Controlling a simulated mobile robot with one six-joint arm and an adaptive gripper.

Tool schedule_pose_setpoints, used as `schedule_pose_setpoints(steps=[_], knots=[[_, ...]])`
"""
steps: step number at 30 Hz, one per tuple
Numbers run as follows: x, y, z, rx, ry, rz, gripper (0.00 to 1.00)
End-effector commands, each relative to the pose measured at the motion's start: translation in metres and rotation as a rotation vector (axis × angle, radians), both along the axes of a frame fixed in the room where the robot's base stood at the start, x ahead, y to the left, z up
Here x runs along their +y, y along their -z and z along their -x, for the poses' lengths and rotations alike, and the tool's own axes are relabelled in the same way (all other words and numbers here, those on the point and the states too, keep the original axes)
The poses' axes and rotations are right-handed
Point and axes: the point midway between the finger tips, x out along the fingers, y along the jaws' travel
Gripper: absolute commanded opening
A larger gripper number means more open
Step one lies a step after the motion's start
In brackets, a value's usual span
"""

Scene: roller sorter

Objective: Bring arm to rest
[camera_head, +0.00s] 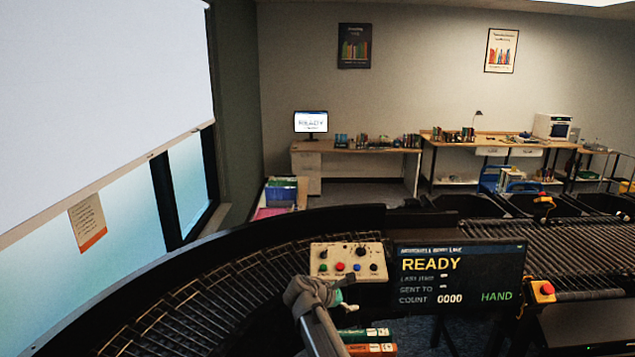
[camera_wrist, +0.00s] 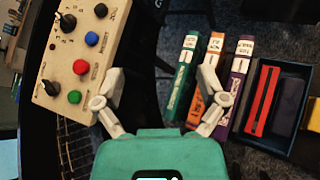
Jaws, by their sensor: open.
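My gripper (camera_wrist: 162,78) is open in the wrist view, with its two pale fingers spread apart and nothing held between them. In the head view my arm reaches up from the bottom centre, and my gripper (camera_head: 350,307) shows small and partly hidden just below the control panel (camera_head: 322,258). In the wrist view the panel (camera_wrist: 83,42), with its coloured buttons and black knobs, lies left of the fingers. A green book (camera_wrist: 183,75), an orange book (camera_wrist: 207,125) and a purple book (camera_wrist: 237,80) stand beyond and beside the right finger.
A curved roller conveyor (camera_head: 190,305) runs along the left. A display (camera_head: 455,277) reads READY, HAND and count 0000. A red button on a yellow box (camera_head: 543,290) stands right of it. A dark box (camera_wrist: 275,110) holds red and dark items. Black bins (camera_head: 540,204) line the far conveyor.

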Motion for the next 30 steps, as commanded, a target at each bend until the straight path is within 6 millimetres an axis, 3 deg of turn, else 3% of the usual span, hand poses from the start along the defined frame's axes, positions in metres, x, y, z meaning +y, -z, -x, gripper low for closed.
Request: schedule_pose_setpoints(steps=[8,18,24,30], knots=[[-0.035,0.059,0.037,-0.061,0.202,-0.245,0.91],[-0.079,0.168,0.121,-0.183,0.733,-0.729,0.91],[-0.087,0.219,0.172,-0.234,1.104,-0.969,0.91],[-0.085,0.247,0.205,-0.255,1.393,-1.111,0.91]])
